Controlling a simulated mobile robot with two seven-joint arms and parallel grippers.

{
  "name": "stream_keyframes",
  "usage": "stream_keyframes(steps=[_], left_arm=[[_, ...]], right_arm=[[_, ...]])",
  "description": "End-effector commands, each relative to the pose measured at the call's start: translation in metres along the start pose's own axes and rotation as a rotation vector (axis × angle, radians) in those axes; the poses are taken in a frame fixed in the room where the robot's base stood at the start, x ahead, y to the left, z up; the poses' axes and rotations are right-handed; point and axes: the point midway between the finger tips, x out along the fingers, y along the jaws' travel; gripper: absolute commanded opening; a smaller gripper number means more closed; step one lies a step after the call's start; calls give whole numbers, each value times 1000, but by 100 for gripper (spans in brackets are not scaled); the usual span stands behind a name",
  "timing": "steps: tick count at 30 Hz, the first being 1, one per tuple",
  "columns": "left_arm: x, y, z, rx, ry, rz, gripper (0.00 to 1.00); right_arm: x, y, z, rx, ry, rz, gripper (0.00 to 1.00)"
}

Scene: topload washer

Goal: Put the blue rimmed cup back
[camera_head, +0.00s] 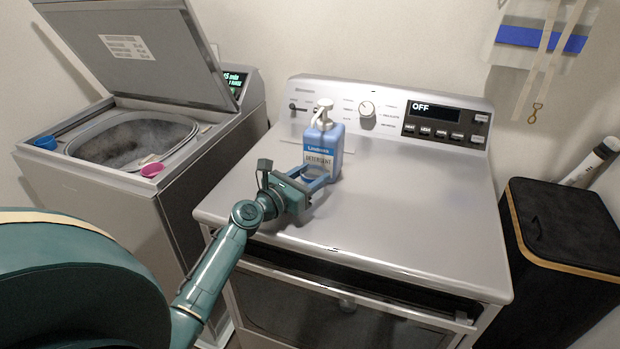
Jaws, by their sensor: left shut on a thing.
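My left gripper (315,178) is over the other machine's top, shut at the lower part of a light blue detergent bottle (322,150) with a white pump. The bottle stands upright; its foot is partly hidden by the gripper. My left gripper is well to the right of the blue-rimmed cup. My right gripper is not in view.
The washer's lid (130,50) is raised above its open tub. A pink cup (151,169) sits at the tub's front right edge. The other machine's top (410,210) is clear right of the bottle. A black bin (565,225) stands at the right.

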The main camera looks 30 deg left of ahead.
Motion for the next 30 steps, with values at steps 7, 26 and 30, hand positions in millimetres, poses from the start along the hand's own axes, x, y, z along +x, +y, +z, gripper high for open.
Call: stream_keyframes(steps=[7, 26, 30], left_arm=[[0, 0, -2, 0, 0, 0, 49], [-10, 0, -1, -1, 2, 1, 70], [-36, 0, -1, 1, 3, 1, 70]], right_arm=[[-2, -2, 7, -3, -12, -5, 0], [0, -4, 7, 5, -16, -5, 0], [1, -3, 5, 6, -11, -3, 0]])
